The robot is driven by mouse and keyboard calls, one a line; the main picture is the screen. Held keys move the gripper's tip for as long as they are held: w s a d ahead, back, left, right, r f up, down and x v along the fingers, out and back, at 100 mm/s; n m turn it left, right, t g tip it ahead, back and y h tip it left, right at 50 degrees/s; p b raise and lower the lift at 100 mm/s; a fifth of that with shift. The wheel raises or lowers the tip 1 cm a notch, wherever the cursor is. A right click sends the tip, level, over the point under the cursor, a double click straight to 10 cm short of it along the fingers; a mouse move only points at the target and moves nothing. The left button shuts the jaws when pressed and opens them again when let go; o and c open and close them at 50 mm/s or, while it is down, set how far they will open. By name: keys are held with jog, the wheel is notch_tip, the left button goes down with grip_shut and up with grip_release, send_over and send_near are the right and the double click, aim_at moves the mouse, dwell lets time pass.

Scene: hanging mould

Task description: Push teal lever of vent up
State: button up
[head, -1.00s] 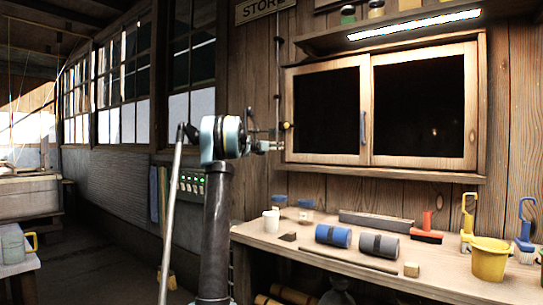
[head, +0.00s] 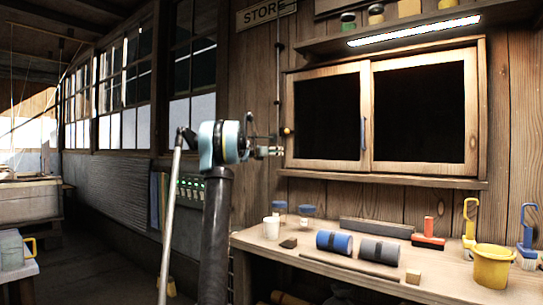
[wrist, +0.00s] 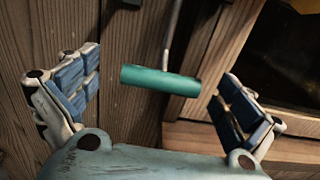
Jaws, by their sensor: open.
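The teal lever handle (wrist: 160,81) is a short cylinder on the end of a thin rod in the wrist view. It lies crosswise, slightly tilted, in the space between my fingers, with visible gaps to both. My gripper (wrist: 158,92) is open and empty, its blue-padded fingers spread on either side. In the head view my gripper (head: 272,150) is in front of the plank wall, left of the cabinet. A thin vertical rod (head: 279,70) runs down the wall above it. I cannot make out the teal handle in the head view. The vent itself is not clearly seen.
A sliding-door cabinet (head: 380,165) is just right of my gripper, its wooden frame close to the right finger in the wrist view. A workbench (head: 440,285) below holds blue and grey rolls, cups, brushes and a yellow bucket (head: 493,265). A lit shelf (head: 400,35) is above.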

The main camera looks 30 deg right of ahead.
jog(key=v, duration=1.1)
jog(key=shift+w+f, duration=0.1)
jog(key=shift+f, duration=0.05)
jog(key=s+a+f+m+g+y, duration=0.2)
jog(key=s+a+f+m+y, duration=0.6)
jog(key=s+a+f, duration=1.6)
jog(key=s+a+f+m+g+y, duration=0.2)
jog(key=s+a+f+m+y, duration=0.6)
jog(key=s+a+f+m, duration=0.6)
jog(key=s+a+f, duration=1)
jog(key=s, duration=0.1)
jog(key=shift+s+a+f+g+y, duration=0.3)
jog(key=shift+a+f, duration=0.1)
